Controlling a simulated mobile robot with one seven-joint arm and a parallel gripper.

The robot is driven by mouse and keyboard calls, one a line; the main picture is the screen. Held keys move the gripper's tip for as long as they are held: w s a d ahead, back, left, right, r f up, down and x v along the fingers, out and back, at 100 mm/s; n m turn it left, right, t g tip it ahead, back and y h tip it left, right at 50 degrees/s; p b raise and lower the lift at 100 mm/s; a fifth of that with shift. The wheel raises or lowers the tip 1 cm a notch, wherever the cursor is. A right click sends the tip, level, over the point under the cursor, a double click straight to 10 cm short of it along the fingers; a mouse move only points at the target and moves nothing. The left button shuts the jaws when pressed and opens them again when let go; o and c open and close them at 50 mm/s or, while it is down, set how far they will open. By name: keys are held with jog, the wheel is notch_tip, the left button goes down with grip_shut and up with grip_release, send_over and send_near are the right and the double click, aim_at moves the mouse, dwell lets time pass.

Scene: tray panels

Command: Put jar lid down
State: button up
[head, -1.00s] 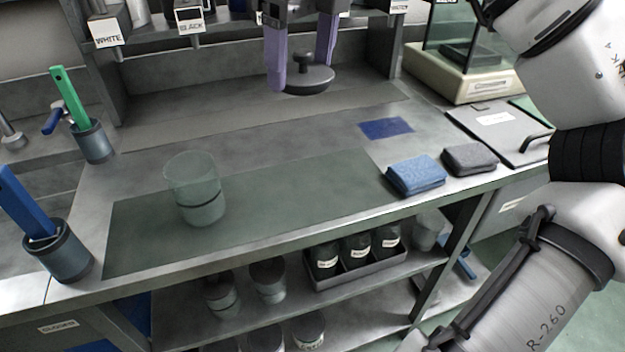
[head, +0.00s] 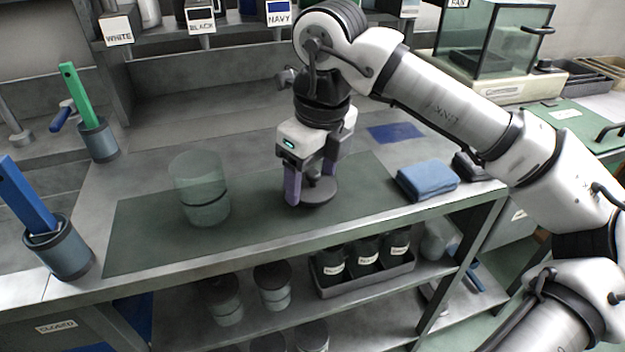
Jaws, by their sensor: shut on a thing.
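The jar lid (head: 318,194) is a dark grey disc with a knob on top. My gripper (head: 310,184) points down with its purple fingers around the lid's knob and is shut on it. The lid is low over the right part of the dark green mat (head: 150,252). I cannot tell whether it touches the mat. A clear glass jar (head: 201,190) with a dark line around it stands open on the mat, left of the lid and apart from it.
Cups with a green-handled tool (head: 98,140) and a blue-handled tool (head: 60,252) stand at the left. A navy patch (head: 396,132) lies behind. The mat between jar and lid is clear.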

aim_at(320, 189)
jog(key=shift+f, duration=0.6)
jog(key=shift+f, duration=0.2)
jog(key=o, duration=1)
jog(key=shift+c, duration=0.2)
jog(key=shift+r, duration=0.1)
notch_tip(320, 189, up, 12)
jog(key=d+p, duration=0.1)
jog(key=shift+s, duration=0.45)
